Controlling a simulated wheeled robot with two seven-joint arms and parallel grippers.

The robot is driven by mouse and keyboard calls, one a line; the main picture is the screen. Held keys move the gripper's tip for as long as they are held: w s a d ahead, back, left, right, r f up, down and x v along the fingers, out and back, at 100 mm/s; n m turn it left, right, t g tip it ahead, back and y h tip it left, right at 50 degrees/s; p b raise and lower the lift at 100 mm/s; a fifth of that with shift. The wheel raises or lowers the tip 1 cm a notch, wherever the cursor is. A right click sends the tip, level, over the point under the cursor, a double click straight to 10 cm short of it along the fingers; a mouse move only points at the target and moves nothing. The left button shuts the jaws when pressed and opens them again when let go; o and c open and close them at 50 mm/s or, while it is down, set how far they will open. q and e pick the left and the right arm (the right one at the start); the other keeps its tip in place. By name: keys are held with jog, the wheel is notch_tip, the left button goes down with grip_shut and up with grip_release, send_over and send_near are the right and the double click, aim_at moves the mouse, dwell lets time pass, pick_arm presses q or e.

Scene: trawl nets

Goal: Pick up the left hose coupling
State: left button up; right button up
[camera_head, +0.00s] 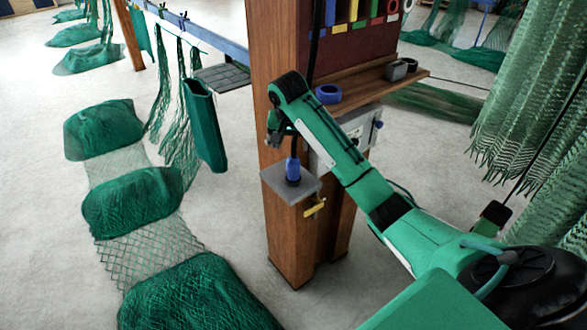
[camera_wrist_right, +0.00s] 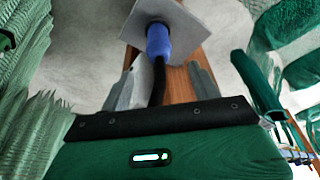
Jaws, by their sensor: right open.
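A blue hose coupling (camera_head: 293,168) stands upright on a small grey plate (camera_head: 283,188) fixed to the wooden post. A black hose comes out of its top. In the right wrist view the coupling (camera_wrist_right: 158,41) is ahead of my fingers, with the black hose (camera_wrist_right: 158,84) running back between them. My right gripper (camera_head: 274,136) is open, just above and a little left of the coupling in the head view. Its fingers also show in the wrist view (camera_wrist_right: 164,72), with nothing gripped. My left gripper is not in view. No second coupling can be made out clearly.
The wooden post (camera_head: 272,230) stands close behind the plate. A shelf (camera_head: 380,82) holds a blue ring (camera_head: 328,94) and grey cups. Green nets (camera_head: 130,205) lie at left and others hang at right (camera_head: 535,100).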

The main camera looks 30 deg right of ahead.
aim_at(292, 159)
jog(key=p+x, duration=0.2)
jog(key=x, duration=0.5)
jog(key=shift+f, duration=0.3)
jog(key=shift+w+d+f+p, duration=0.1)
jog(key=shift+p, duration=0.2)
jog(key=p+x, duration=0.2)
jog(key=x, duration=0.2)
jog(key=shift+d+p, duration=0.15)
jog(key=shift+p, duration=0.2)
jog(key=shift+w+f, duration=0.1)
jog(key=shift+f, duration=0.3)
jog(key=c, duration=1.3)
jog(key=shift+c, duration=0.3)
jog(key=shift+d+r, duration=0.1)
jog(key=shift+r, duration=0.05)
